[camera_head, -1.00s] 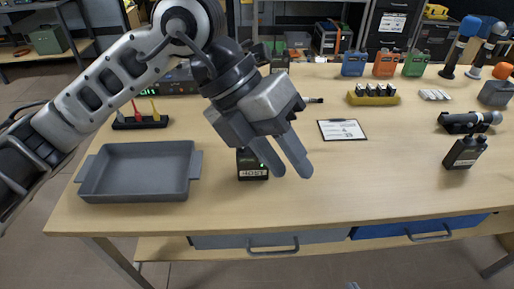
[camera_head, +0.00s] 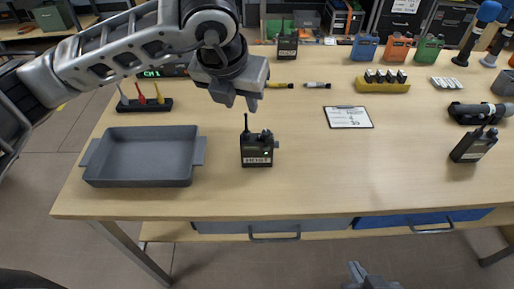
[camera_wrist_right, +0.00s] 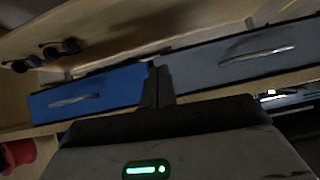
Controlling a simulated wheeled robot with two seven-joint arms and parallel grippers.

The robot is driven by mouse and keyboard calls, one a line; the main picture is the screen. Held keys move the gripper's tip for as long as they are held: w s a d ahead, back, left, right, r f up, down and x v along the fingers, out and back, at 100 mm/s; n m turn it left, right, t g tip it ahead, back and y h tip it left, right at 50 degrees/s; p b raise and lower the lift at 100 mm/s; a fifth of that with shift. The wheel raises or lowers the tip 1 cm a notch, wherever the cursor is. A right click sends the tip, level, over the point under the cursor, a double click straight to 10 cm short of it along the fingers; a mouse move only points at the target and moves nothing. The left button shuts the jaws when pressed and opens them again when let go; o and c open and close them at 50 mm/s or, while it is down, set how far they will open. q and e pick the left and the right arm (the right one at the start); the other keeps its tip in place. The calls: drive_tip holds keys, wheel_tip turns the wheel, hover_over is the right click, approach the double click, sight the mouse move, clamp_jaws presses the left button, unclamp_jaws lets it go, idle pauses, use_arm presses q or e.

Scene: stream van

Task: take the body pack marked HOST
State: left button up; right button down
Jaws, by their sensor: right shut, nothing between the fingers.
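The black body pack marked HOST (camera_head: 257,150) stands upright on the table, label facing me, its short antenna pointing up. My left gripper (camera_head: 240,104) is above and behind it in the head view, clear of it. Its fingers point down with a gap between them and nothing in it. My right gripper (camera_head: 368,274) is low in front of the table, far from the pack. In the right wrist view its fingers (camera_wrist_right: 158,85) are shut together and empty, facing the drawers under the table.
A grey tray (camera_head: 98,171) lies left of the pack. Another dark pack (camera_head: 473,146) stands at the right, and one (camera_head: 288,46) at the back. The table in front of the pack is clear.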

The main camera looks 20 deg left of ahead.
sight(246, 114)
use_arm(q)
drive_tip(key=shift+p+x, duration=0.65)
drive_tip(key=shift+x, duration=2.05)
drive_tip(key=shift+s+d, duration=0.1)
drive_tip(key=shift+s, duration=0.05)
clamp_jaws()
